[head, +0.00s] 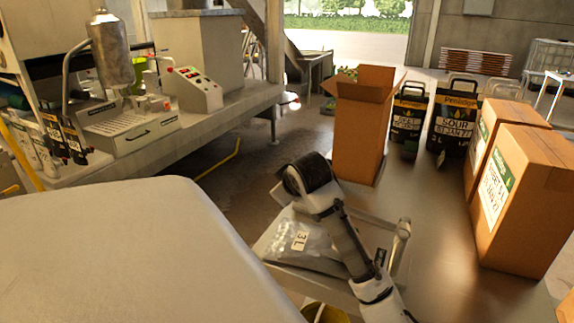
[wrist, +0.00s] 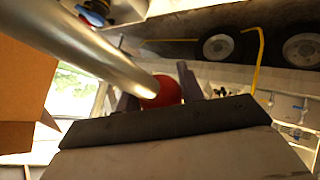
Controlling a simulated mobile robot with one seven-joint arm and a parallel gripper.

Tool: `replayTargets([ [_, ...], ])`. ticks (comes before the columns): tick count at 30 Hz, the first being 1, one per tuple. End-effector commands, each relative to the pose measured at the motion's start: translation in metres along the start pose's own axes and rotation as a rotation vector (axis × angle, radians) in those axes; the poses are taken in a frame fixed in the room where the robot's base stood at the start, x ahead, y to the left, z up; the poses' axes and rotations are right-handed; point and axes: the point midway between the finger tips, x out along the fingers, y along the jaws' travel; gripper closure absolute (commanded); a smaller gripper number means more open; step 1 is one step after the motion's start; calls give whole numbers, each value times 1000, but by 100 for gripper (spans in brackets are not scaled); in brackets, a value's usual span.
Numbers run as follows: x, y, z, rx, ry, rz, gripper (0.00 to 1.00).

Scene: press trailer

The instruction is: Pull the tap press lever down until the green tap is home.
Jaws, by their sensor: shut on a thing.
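My gripper (wrist: 158,82) shows in the wrist view, its two dark fingers on either side of a round red knob (wrist: 166,93). It is shut on this knob, which looks like the end of the tap press lever. A thick metal bar (wrist: 95,52) crosses from the upper left and covers part of the knob and the left finger. In the head view my arm hides the gripper and the knob. A pale metal post with a rounded top (head: 400,240) stands just right of my arm. The green tap cannot be made out in either view.
A clear bag labelled 3L (head: 298,240) lies on a low metal stand under my arm. An open cardboard box (head: 360,130) stands behind it. Closed boxes (head: 520,190) stand at right. A trailer bench (head: 225,110) fills the left. Floor between stand and closed boxes is clear.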

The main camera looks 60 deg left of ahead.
Motion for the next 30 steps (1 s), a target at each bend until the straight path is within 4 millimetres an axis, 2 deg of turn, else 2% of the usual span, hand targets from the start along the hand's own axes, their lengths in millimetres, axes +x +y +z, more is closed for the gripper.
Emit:
replayTargets([
  [8, -1, 4, 2, 4, -5, 7, 100],
  [9, -1, 4, 2, 4, -5, 7, 57],
  [13, -1, 3, 2, 3, -4, 5, 41],
  [23, -4, 2, 1, 1, -1, 3, 41],
  [26, -14, 1, 1, 0, 1, 4, 41],
  [30, -41, 2, 1, 0, 2, 7, 41],
])
